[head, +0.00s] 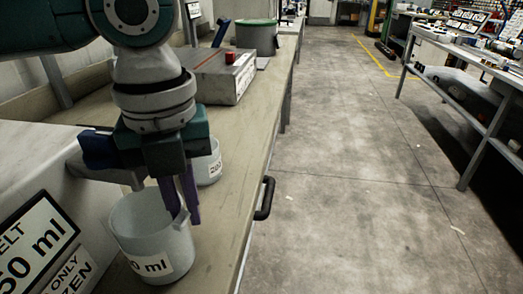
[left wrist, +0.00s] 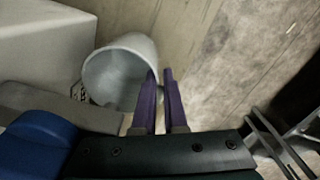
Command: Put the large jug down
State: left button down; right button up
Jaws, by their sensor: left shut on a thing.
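The large jug (head: 150,236) is a pale grey-white open vessel with a white label ending in "0 ml", at the bottom of the head view. It also shows in the left wrist view (left wrist: 103,75), upright or nearly so. My left gripper (head: 183,214) points down with purple fingers at the jug's right side. It is shut on the jug's wall or handle; which one I cannot tell. The jug is over the bench, but its underside is hidden, so contact with the bench is unclear. My right gripper is not in view.
A smaller labelled jug (head: 209,166) stands close behind on the bench (head: 232,150). A grey box with a red button (head: 222,78) and a green-rimmed bucket (head: 257,38) stand farther back. A white signed box (head: 35,215) is at left. Bare bench lies right of the jugs.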

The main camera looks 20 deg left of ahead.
pick_arm(q)
jog(key=c, duration=1.2)
grip_release()
jog(key=shift+f, duration=0.1)
jog(key=shift+c, duration=0.2)
notch_tip(320, 180, up, 12)
jog(key=p, duration=0.2)
jog(key=shift+r, duration=0.2)
